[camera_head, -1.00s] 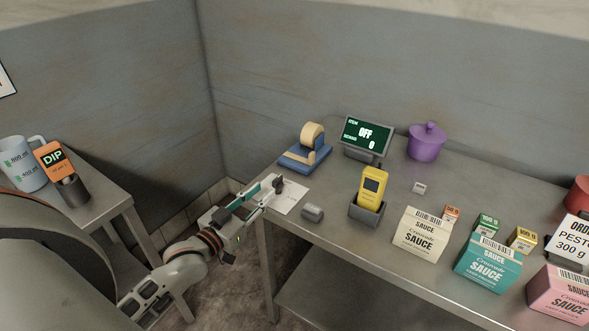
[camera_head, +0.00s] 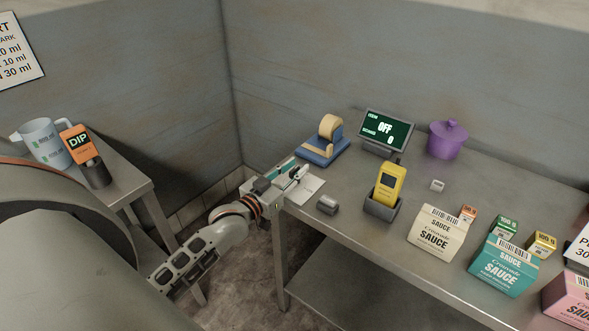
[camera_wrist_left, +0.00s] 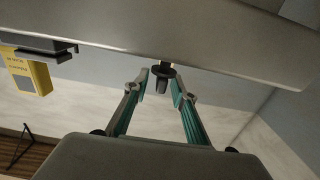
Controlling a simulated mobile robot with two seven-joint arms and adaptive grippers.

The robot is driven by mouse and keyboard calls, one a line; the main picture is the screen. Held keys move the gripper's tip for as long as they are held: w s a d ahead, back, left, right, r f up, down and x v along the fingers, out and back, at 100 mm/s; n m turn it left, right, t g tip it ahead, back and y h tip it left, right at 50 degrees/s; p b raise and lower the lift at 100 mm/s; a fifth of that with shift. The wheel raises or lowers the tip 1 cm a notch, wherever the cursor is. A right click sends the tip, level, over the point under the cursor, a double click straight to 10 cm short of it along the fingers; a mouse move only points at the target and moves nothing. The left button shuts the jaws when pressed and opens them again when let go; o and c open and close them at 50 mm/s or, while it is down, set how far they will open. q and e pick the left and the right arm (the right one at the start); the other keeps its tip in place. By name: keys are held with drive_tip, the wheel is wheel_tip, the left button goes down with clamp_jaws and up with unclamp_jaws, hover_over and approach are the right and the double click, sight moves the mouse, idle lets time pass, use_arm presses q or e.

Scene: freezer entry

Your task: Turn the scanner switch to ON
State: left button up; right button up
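The display (camera_head: 387,130) at the back of the counter reads OFF with a 0 below. My left gripper (camera_head: 298,172) is over the counter's left end, beside a white sheet or plate (camera_head: 312,188) with faint marks. In the left wrist view, a dark knob-like piece (camera_wrist_left: 162,77), apparently the scanner switch, lies between the fingertips of my open left gripper (camera_wrist_left: 161,84). Small gaps show on both sides of it. Its turned position and any label cannot be read. The yellow scanner (camera_head: 388,184) stands in a dark cradle (camera_head: 381,209). My right gripper is not in view.
A grey cylinder-like block (camera_head: 328,204) lies right of the sheet. A blue tape dispenser (camera_head: 322,152) stands behind. A purple pot (camera_head: 446,140), a small white cube (camera_head: 437,185) and a cream sauce carton (camera_head: 436,234) are farther right. The counter's front edge is close below my gripper.

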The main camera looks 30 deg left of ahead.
use_arm(q)
clamp_jaws()
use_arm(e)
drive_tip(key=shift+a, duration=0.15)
